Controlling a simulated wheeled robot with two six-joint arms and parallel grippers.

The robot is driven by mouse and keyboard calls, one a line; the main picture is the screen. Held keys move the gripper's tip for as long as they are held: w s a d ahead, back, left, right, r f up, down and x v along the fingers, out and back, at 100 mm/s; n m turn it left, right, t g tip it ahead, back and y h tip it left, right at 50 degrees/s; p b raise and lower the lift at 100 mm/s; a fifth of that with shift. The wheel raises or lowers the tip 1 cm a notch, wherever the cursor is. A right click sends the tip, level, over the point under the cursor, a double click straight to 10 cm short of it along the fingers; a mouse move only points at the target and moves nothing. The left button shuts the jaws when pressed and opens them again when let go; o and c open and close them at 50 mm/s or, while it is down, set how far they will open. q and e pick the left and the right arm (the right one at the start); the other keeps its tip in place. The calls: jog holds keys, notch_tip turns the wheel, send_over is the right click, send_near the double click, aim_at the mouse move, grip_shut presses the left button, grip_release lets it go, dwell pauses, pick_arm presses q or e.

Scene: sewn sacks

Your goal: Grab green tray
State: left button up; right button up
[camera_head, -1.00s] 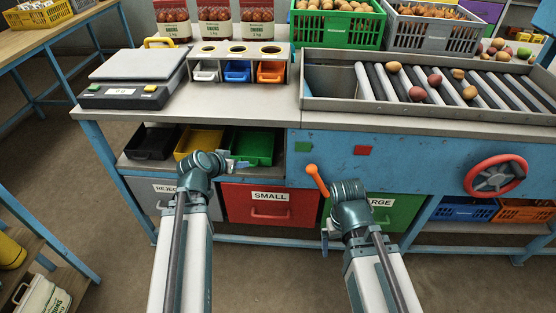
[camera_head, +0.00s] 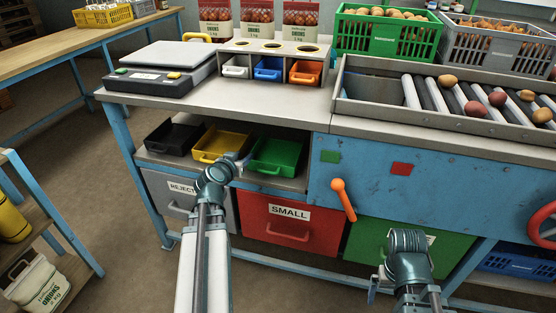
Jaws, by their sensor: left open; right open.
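The green tray (camera_head: 276,153) sits on the shelf under the workbench, to the right of the yellow tray (camera_head: 221,144) and the black tray (camera_head: 174,137). It is open-topped, with a handle on its front. My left gripper (camera_head: 240,160) is at the shelf's front, between the yellow tray and the green tray, close to the green tray's left side; it is open and holds nothing I can see. Whether it touches a tray I cannot tell. My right gripper (camera_head: 377,286) is lower right, in front of the large green drawer, open and apart from the trays.
Below the shelf are a grey reject drawer (camera_head: 188,201), a red small drawer (camera_head: 278,221) and a green drawer (camera_head: 395,248). An orange-knobbed lever (camera_head: 343,199) sticks out right of the shelf. A scale (camera_head: 161,72) stands on the bench above.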

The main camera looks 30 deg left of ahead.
aim_at(255, 146)
pick_arm(q)
jog(key=b+x, duration=0.3)
jog(key=x, duration=0.9)
jog(key=shift+w+b, duration=0.1)
jog(key=shift+b, duration=0.3)
jog(key=shift+c, duration=0.2)
grip_shut()
dwell(0.7)
